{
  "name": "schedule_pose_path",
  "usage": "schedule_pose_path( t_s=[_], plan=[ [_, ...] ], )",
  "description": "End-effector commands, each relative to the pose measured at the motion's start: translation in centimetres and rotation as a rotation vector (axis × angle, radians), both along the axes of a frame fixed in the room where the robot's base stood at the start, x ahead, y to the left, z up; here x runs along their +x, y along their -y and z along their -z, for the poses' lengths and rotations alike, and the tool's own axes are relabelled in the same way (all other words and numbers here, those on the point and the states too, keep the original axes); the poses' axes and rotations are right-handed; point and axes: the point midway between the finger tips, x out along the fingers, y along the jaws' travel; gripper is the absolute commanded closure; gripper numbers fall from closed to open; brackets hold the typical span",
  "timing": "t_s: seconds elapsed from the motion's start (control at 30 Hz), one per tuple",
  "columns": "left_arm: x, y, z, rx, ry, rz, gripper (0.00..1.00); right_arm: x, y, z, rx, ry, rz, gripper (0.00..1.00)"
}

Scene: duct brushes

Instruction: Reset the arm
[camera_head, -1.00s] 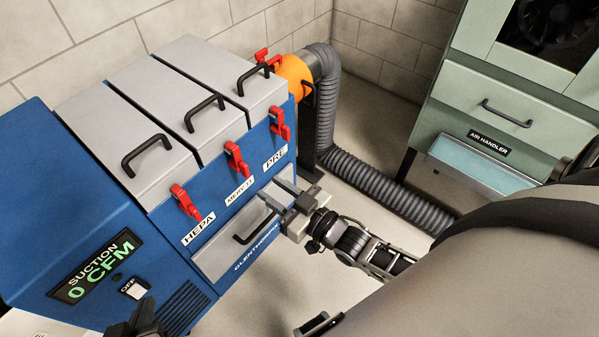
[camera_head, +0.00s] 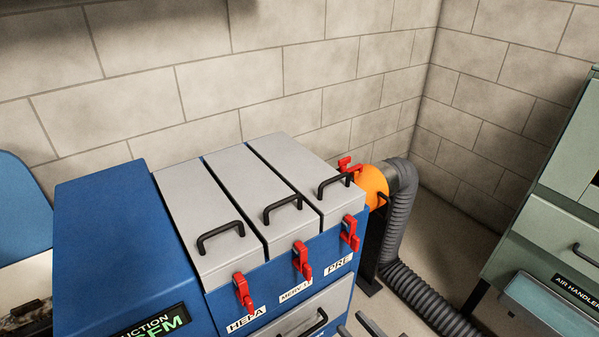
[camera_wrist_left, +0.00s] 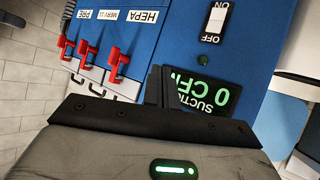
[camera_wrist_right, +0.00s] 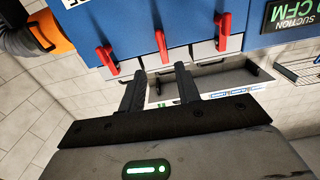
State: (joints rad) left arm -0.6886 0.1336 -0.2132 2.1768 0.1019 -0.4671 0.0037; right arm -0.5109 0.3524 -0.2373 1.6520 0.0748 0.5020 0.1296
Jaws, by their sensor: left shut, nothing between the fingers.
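My right gripper (camera_head: 357,326) shows only as grey fingertips at the bottom edge of the head view, beside the machine's grey front panel (camera_head: 315,318). In the right wrist view its two fingers (camera_wrist_right: 158,75) are apart with nothing between them, below the red latches (camera_wrist_right: 161,45). My left gripper (camera_wrist_left: 158,75) is shut and empty in the left wrist view, in front of the suction display (camera_wrist_left: 208,95), which reads 0 CFM. The blue filter machine (camera_head: 110,230) has three grey lids, all down. Most of both arms is hidden.
An orange collar (camera_head: 372,186) joins the machine to a grey ribbed hose (camera_head: 397,225). A green air handler (camera_head: 550,225) with a pale blue tray (camera_head: 540,308) stands at the right. A block wall is close behind the machine. Some floor shows between the machine and air handler.

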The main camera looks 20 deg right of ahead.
Motion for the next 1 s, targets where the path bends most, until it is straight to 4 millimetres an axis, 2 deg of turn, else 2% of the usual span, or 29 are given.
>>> schedule_pose_path(
  t_s=[0.13, 0.27, 0.4, 0.6, 1.0],
  plan=[
    [0.0, 0.0, -0.4, 0.002, 0.0, 0.0, 1.0, 0.0, -1.0, -0.4, -0.005, -0.058, 0.015, 0.67],
    [-0.1, -0.1, -0.9, 0.012, -0.001, 0.002, 1.0, -0.6, -2.8, -1.1, -0.026, -0.215, 0.045, 0.67],
    [-0.2, -0.2, -1.0, 0.022, -0.009, 0.003, 1.0, -1.9, -4.4, -2.1, -0.054, -0.402, 0.065, 0.67],
    [-0.5, -0.4, -0.4, 0.038, -0.025, 0.006, 1.0, -3.7, -5.2, -2.9, -0.083, -0.566, 0.068, 0.67],
    [-0.5, -0.4, -0.3, 0.04, -0.027, 0.007, 1.0, -3.9, -5.3, -2.9, -0.085, -0.581, 0.068, 0.67]
  ],
)
